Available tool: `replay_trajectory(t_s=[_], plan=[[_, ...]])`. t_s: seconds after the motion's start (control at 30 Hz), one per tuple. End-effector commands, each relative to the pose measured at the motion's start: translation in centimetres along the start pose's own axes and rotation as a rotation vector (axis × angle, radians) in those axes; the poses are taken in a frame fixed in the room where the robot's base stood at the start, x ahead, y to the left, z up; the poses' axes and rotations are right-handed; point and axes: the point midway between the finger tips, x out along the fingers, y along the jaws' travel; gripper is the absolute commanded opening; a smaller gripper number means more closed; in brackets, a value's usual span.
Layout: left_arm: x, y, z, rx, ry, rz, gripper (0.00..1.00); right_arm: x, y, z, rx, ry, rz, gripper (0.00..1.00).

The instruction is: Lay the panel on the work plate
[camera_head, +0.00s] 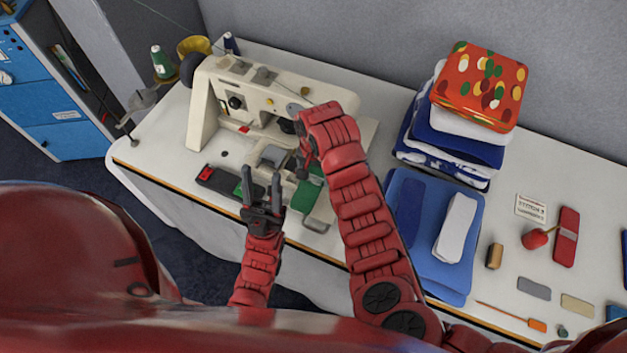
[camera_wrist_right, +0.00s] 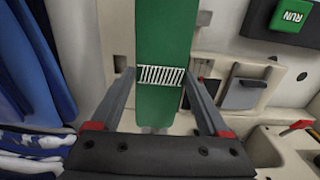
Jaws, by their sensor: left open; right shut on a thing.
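The panel (camera_head: 309,197) is a green strip beside the sewing machine's bed, partly hidden by my right arm. In the right wrist view the panel (camera_wrist_right: 160,40), with a white stitched band, lies between the fingers of my right gripper (camera_wrist_right: 160,76), which is shut on it. In the head view my right gripper is mostly hidden behind its arm. A pale plate (camera_head: 319,224) shows just below the panel; I cannot tell if it is the work plate or whether they touch. My left gripper (camera_head: 262,186) is open and empty near the table's front edge, left of the panel.
A cream sewing machine (camera_head: 205,105) stands at the back. A dark control box (camera_head: 222,181) lies in front of it, with a green RUN button (camera_wrist_right: 292,16). Folded cloths (camera_head: 445,150) and a blue tray (camera_head: 440,280) are to the right, with small tools beyond.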

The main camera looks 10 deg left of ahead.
Motion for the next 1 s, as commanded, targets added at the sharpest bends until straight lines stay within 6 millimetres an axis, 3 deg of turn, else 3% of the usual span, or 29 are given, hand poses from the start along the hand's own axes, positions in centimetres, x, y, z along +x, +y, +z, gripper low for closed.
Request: replay_trajectory(t_s=[0.13, 0.4, 0.83, 0.87, 0.97, 1.0], plan=[[0.5, 0.0, -0.1, 0.0, 0.0, 0.0, 0.5, 0.1, -0.3, 0.0, -0.002, -0.003, 0.003, 0.23], [2.2, -0.1, -0.4, 0.0, 0.0, 0.0, 0.5, 2.9, -0.3, 0.0, 0.0, -0.004, 0.002, 0.23], [1.8, -0.1, -0.3, 0.0, 0.0, 0.0, 0.5, 4.0, -0.2, -0.1, -0.001, -0.001, 0.001, 0.23], [1.9, -0.1, -0.3, 0.0, 0.0, 0.0, 0.5, 3.9, -0.2, -0.1, -0.001, -0.001, 0.001, 0.83], [1.9, -0.1, -0.3, 0.0, 0.0, 0.0, 0.5, 3.8, -0.2, -0.1, -0.001, 0.0, 0.001, 1.0], [1.9, -0.1, -0.3, 0.0, 0.0, 0.0, 0.5, 3.9, -0.2, -0.1, -0.001, -0.001, 0.001, 1.0]])
